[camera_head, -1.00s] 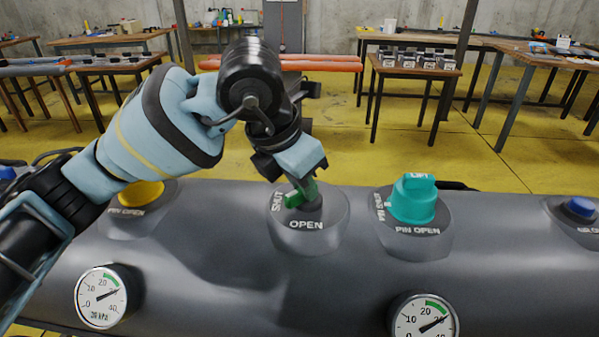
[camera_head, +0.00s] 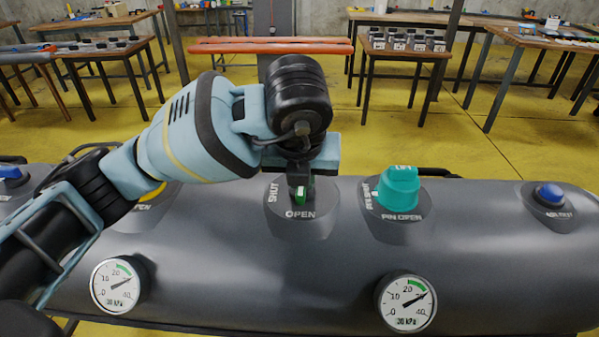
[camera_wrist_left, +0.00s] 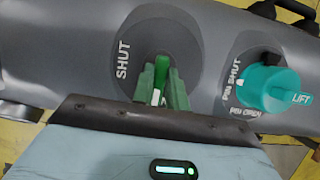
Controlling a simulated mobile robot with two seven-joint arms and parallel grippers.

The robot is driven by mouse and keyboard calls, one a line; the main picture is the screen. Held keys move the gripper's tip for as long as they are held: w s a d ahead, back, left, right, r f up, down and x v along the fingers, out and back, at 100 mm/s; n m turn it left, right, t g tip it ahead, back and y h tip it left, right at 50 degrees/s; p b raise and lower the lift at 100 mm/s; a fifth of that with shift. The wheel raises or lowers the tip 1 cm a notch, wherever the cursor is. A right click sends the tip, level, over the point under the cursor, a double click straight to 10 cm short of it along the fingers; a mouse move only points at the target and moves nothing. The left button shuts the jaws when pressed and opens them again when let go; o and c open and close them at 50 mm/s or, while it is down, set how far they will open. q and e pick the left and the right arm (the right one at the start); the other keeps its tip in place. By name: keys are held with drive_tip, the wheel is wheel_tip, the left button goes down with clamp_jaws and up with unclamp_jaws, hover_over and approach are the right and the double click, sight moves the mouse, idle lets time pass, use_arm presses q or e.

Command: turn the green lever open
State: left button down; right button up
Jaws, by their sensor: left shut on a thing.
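The green lever (camera_head: 301,194) sits on a round dark plate (camera_head: 275,222) on top of the grey boat tube, with SHUT at the plate's left and OPEN at its front. My left gripper (camera_head: 299,183) reaches down from behind and above and is shut on the lever. Much of the lever is hidden by the gripper; its visible green end with a white mark faces the OPEN lettering. In the left wrist view the lever (camera_wrist_left: 162,70) stands between the two fingers of the gripper (camera_wrist_left: 163,92). My right gripper is not in view.
A teal cap (camera_head: 398,188) marked PIN OPEN stands to the right of the lever. A blue cap (camera_head: 549,194) is farther right. Two gauges, left (camera_head: 116,286) and right (camera_head: 407,303), sit on the tube's front. A yellow cap is mostly hidden behind my left arm.

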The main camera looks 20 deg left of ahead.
sight(301, 196)
use_arm(q)
drive_tip(key=shift+n, duration=0.3)
drive_tip(key=c, duration=1.4)
unclamp_jaws()
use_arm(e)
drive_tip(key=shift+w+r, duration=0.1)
use_arm(q)
drive_tip(key=p+v, duration=0.1)
drive_tip(key=v, duration=0.6)
drive_tip(key=shift+r, duration=0.2)
drive_tip(key=shift+s+d+r, duration=0.1)
drive_tip(key=shift+s+r, duration=0.05)
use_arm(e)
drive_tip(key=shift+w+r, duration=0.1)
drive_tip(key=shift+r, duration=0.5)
